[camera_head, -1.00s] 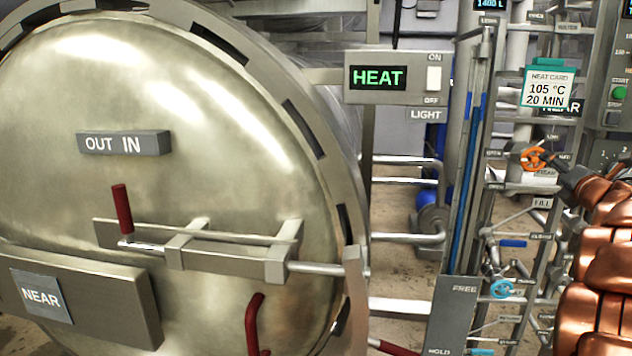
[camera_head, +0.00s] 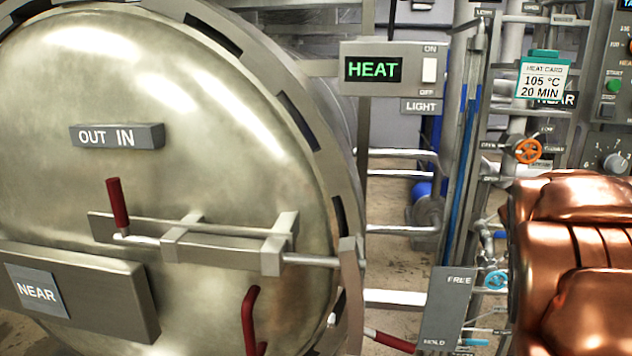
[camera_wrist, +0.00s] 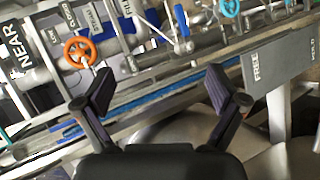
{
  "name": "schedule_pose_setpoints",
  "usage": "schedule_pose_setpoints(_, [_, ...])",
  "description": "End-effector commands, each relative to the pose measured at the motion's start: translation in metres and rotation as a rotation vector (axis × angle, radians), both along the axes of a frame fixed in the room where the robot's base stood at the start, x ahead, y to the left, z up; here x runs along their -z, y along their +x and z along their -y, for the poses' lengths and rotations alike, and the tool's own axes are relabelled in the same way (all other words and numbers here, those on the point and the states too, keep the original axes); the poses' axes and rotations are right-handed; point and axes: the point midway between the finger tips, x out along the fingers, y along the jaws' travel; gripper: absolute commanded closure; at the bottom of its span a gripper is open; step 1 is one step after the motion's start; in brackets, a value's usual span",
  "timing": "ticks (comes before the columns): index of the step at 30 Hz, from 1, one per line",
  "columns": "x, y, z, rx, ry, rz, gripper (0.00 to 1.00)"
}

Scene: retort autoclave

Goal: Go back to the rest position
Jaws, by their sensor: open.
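My gripper (camera_wrist: 160,92) shows in the wrist view with its two dark fingers spread wide and nothing between them. Pipes and a blue strip lie beyond the fingers, apart from them. In the head view my copper-coloured arm fills the lower right, and the gripper itself is not visible there. An orange valve wheel (camera_head: 528,150) stands just above the arm; it also shows in the wrist view (camera_wrist: 79,52), to the left of the fingers. A light blue wheel (camera_head: 495,280) sits left of the arm.
The big round autoclave door (camera_head: 200,80) fills the left, with a red-handled bolt (camera_head: 118,205) across it. A HEAT display box (camera_head: 410,70) and a teal-topped heat card (camera_head: 543,78) are above. A FREE/HOLD plate (camera_head: 447,300) stands between door and arm.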

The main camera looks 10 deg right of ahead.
Motion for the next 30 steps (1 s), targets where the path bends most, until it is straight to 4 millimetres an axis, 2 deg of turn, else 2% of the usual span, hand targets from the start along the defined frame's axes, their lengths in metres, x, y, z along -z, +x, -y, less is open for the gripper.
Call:
schedule_pose_setpoints(1, [0.017,-0.009,-0.023,0.034,0.085,-0.006,0.05])
schedule_pose_setpoints(6, [0.079,-0.053,-0.093,0.177,0.372,-0.062,0.05])
schedule_pose_setpoints(11, [0.129,-0.101,-0.163,0.299,0.591,-0.155,0.05])
schedule_pose_setpoints(15, [0.163,-0.150,-0.224,0.401,0.748,-0.266,0.05])
schedule_pose_setpoints(21, [0.196,-0.225,-0.300,0.533,0.897,-0.448,0.05])
schedule_pose_setpoints(24, [0.205,-0.257,-0.326,0.582,0.935,-0.529,0.05])
schedule_pose_setpoints(30, [0.212,-0.315,-0.367,0.668,0.977,-0.675,0.05])
